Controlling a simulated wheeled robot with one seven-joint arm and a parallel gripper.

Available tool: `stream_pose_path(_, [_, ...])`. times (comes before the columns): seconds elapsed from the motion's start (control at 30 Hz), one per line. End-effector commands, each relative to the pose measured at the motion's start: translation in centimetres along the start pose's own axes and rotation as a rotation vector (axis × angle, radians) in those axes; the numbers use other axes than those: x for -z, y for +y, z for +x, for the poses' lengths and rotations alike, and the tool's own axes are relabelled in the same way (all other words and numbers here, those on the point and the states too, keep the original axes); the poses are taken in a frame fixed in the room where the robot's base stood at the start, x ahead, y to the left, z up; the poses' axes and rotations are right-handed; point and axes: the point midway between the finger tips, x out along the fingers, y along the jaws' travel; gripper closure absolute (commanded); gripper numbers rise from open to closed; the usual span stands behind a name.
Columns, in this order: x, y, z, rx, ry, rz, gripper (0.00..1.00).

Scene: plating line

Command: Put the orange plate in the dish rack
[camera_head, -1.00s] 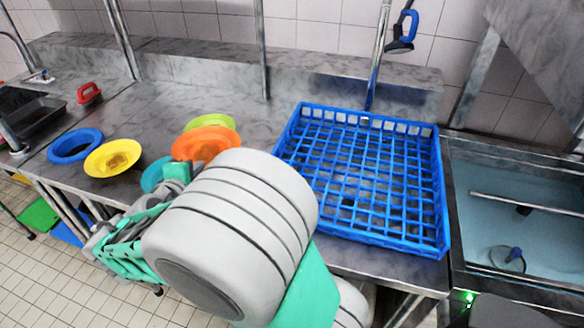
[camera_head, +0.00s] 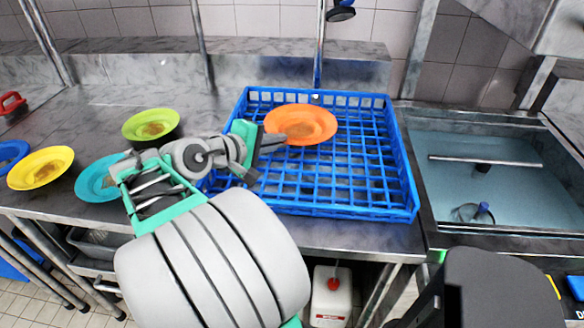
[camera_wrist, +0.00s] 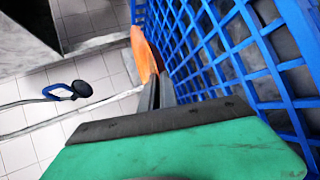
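The orange plate (camera_head: 301,124) is over the back left part of the blue dish rack (camera_head: 330,210) in the head view. My gripper (camera_head: 278,137) is at the plate's left edge, with its fingers closed on the rim. In the wrist view the plate (camera_wrist: 145,58) shows edge-on beyond the fingertips (camera_wrist: 156,90), beside the rack's grid (camera_wrist: 210,40). The plate looks held above the grid; I cannot tell whether it touches the rack.
A green plate (camera_head: 150,125), a teal plate (camera_head: 97,180) and a yellow plate (camera_head: 40,168) lie on the metal counter left of the rack. A water-filled sink (camera_head: 490,165) is right of the rack. A faucet pipe (camera_head: 319,50) rises behind it.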

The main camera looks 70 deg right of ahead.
Motion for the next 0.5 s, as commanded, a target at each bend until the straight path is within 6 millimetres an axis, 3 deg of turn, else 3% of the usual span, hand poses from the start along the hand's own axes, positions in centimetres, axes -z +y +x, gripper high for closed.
stream_pose_path(0.1, [-0.8, -2.0, 3.0, 0.002, -0.005, -0.007, 1.0])
stream_pose_path(0.2, [-1.0, -2.8, 4.4, 0.002, -0.002, -0.005, 1.0])
stream_pose_path(0.33, [-1.2, -3.5, 5.6, 0.002, -0.001, -0.006, 1.0])
stream_pose_path(0.5, [-1.1, -6.1, 6.6, 0.003, 0.002, -0.008, 1.0])
